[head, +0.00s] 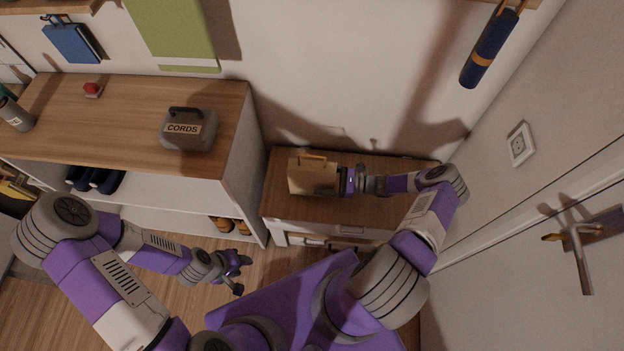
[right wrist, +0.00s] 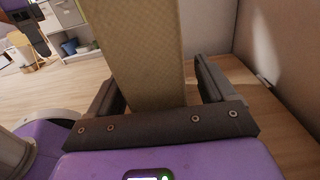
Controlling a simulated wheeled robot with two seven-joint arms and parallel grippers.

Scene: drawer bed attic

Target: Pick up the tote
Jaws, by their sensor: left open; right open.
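The tan tote (head: 312,178) with a handle on top stands upright on the low wooden drawer unit. My right gripper (head: 344,180) is at the tote's right side. In the right wrist view, the tote (right wrist: 142,55) rises between the two open fingers of my right gripper (right wrist: 158,85), with a gap visible at the right finger; contact at the left finger is unclear. The tote's far side is hidden there. My left gripper (head: 238,270) is open and empty over the floor, left of the drawer unit.
The low drawer unit (head: 385,208) stands against the wall with free top around the tote. A taller shelf unit (head: 90,142) to the left bears a grey CORDS box (head: 188,130) and a red item (head: 92,90).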

